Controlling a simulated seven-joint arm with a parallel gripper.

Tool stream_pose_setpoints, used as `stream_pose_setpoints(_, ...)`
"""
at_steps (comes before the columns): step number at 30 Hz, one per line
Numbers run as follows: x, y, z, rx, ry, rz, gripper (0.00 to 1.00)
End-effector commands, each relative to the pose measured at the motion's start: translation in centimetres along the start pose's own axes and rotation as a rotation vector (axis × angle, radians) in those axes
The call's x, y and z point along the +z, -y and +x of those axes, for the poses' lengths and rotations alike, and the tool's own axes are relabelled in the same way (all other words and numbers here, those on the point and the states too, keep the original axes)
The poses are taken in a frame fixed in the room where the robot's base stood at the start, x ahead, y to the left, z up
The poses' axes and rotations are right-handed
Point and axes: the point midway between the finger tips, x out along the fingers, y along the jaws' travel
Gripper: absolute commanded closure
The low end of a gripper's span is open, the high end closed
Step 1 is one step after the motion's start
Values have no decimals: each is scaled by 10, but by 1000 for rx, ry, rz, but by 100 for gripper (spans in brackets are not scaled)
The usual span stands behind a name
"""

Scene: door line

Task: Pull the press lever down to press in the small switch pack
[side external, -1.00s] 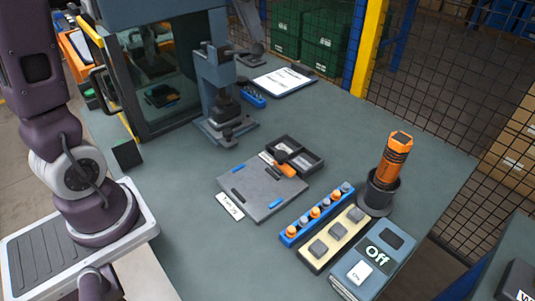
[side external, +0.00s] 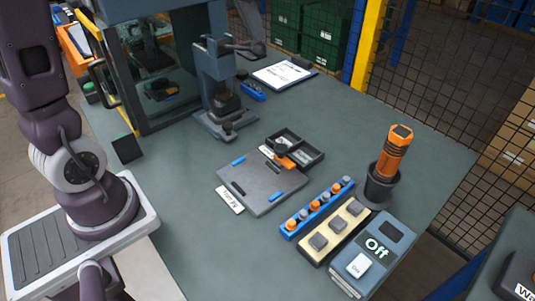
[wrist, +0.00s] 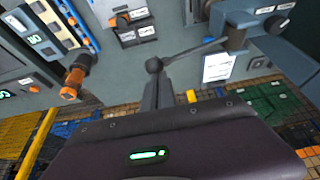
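The grey-blue press (side external: 207,62) stands at the back of the table by the glazed cabinet. Its lever (side external: 238,46) sticks out to the right, about level, with a dark ball knob (side external: 258,47). In the wrist view the knob (wrist: 154,65) and lever rod (wrist: 190,49) lie just beyond my fingertips. My gripper (wrist: 157,82) has its dark fingers close together at the knob; I cannot tell whether they grip it or only touch it. A dark block (side external: 226,100) sits under the press head; I cannot make out the switch pack there.
A grey board (side external: 262,182) with blue and black pieces lies mid-table, beside a dark divided tray (side external: 312,155). A blue rack (side external: 318,207), a cream block strip (side external: 335,232), an "Off" box (side external: 375,256) and an orange tool (side external: 392,155) stand right. A clipboard (side external: 283,75) lies behind.

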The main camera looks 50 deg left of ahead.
Motion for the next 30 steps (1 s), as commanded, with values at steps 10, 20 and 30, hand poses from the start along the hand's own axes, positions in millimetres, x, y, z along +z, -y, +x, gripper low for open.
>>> stream_pose_setpoints(10, 3, -2, 7, 0, 1, 0, 100)
stream_pose_setpoints(20, 5, -3, 12, 0, 0, 0, 100)
stream_pose_setpoints(30, 7, -4, 16, 0, 1, 0, 100)
